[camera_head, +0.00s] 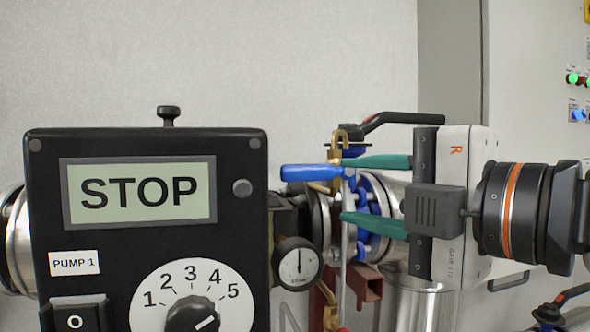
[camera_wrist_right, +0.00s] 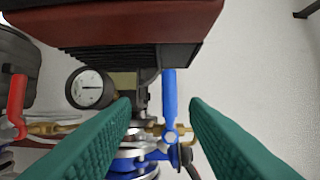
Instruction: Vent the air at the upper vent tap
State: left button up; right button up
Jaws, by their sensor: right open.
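The upper vent tap has a blue lever (camera_head: 310,172) that lies about level and points left in the head view. Its brass outlet (camera_head: 341,136) curves over at the top. In the right wrist view the blue lever (camera_wrist_right: 169,95) stands between my finger pads, with clear space on both sides. My right gripper (camera_head: 343,190) is open, with one green finger above the other in the head view. Its tips are close to the lever's pivot end. The wrist view shows no contact between the fingers (camera_wrist_right: 160,102) and the lever. My left gripper is not in view.
A black pump control box (camera_head: 150,240) reading STOP stands left of the tap. A pressure gauge (camera_head: 297,263) sits below the lever. A black curved handle (camera_head: 400,118) lies above my gripper. A red lever (camera_wrist_right: 17,98) shows at the wrist view's left.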

aim_at(309, 173)
jog(key=p+x, duration=0.1)
jog(key=x, duration=0.2)
jog(key=r+p+x, duration=0.1)
jog(key=x, duration=0.3)
jog(key=p+x, duration=0.1)
jog(key=x, duration=0.3)
jog(key=shift+w+r, duration=0.15)
jog(key=shift+r, duration=0.05)
grip_shut()
